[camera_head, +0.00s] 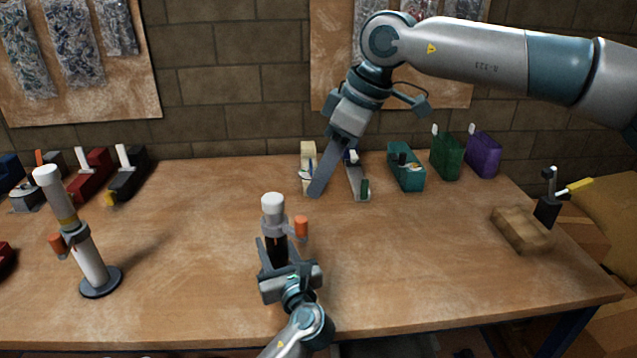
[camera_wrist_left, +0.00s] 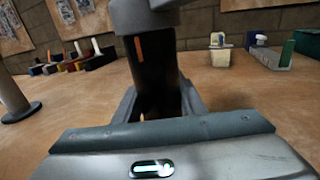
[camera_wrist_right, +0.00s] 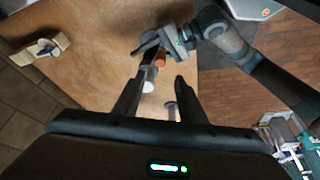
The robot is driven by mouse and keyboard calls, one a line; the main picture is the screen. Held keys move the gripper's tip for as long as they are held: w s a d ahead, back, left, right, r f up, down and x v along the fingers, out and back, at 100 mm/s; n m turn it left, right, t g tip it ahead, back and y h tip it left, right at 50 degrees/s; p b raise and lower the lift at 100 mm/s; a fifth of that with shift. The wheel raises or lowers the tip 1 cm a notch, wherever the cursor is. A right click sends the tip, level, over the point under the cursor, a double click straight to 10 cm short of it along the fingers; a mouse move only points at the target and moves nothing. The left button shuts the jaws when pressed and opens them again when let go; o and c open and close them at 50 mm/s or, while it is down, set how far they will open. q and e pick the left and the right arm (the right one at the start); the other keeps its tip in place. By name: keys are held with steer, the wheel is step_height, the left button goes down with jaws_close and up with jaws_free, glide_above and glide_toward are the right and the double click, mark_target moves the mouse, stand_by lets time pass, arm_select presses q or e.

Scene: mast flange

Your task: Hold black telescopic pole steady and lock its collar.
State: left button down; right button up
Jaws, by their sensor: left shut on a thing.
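The black telescopic pole (camera_head: 277,252) stands roughly upright near the table's front middle, with a white cap (camera_head: 273,203) on top. Its grey collar (camera_head: 274,229) has an orange lever (camera_head: 301,227) sticking out to the right. My left gripper (camera_head: 279,262) is shut around the black tube below the collar; the tube (camera_wrist_left: 153,75) also fills the middle of the left wrist view. The pole's foot is hidden. My right gripper (camera_head: 338,188) is open and empty, above the table behind and right of the pole. In the right wrist view the white cap (camera_wrist_right: 149,86) appears between its fingers, farther off.
A white pole (camera_head: 90,262) with an orange lever stands on a round base at left. The middle right table is clear.

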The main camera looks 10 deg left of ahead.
steer(key=c, duration=0.9)
steer(key=shift+s+d+f, duration=0.1)
steer(key=shift+s+f, duration=0.1)
jaws_close()
steer(key=s+d+f+m+g+y, duration=0.2)
steer(key=s+f+g+y, duration=0.2)
steer(key=g, duration=0.1)
steer(key=w+d+f+m+t+y, duration=0.3)
steer(key=d+f+m+y, duration=0.1)
steer(key=m, duration=0.4)
steer(key=w+d+f+m+t+y, duration=0.3)
steer(key=d+f+m+y, duration=0.1)
steer(key=d+m, duration=0.3)
steer(key=shift+w+d+m+t+y, duration=0.25)
steer(key=shift+w+m+t+y, duration=0.15)
steer(key=shift+m+y, duration=0.15)
steer(key=shift+f, duration=0.1)
